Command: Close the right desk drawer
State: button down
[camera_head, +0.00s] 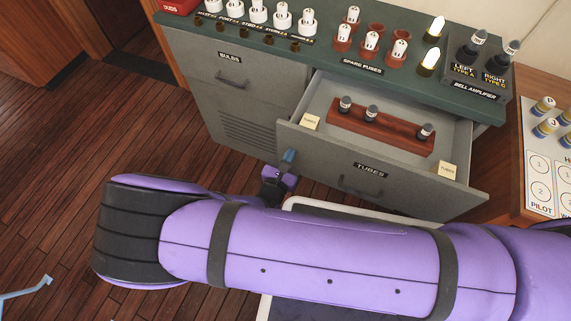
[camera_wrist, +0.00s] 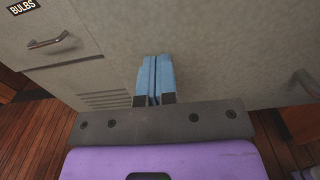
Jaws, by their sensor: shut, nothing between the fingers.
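The right desk drawer (camera_head: 409,192), labelled TUBES, is pulled open from the grey desk. Its front panel stands out toward me, with a dark bar handle (camera_head: 360,188). A wooden rack with several tubes and small cream boxes lie inside. My gripper (camera_head: 288,158) is shut and empty, with blue fingertips, at the left end of the drawer front. In the wrist view the shut fingertips (camera_wrist: 155,72) point at the grey drawer front (camera_wrist: 215,50), and the drawer handle (camera_wrist: 305,84) shows at the right edge. I cannot tell whether the fingertips touch the panel. My arm hides the floor below.
The left drawer (camera_head: 232,78), labelled BULBS, is shut. The green desk top (camera_head: 335,68) carries bulbs, spare fuses and a bell amplifier box (camera_head: 483,72). A wooden side table with a white board (camera_head: 541,160) stands at the right.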

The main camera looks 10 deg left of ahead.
jog(key=w+d, duration=0.1)
jog(key=w, duration=0.6)
jog(key=w+d, duration=0.2)
jog(key=w, duration=0.6)
jog(key=w+d, duration=0.1)
jog(key=w, duration=0.7)
jog(key=shift+d, duration=0.25)
jog(key=shift+w+r, duration=0.1)
jog(key=shift+w, duration=0.05)
jog(key=shift+w+r, duration=0.1)
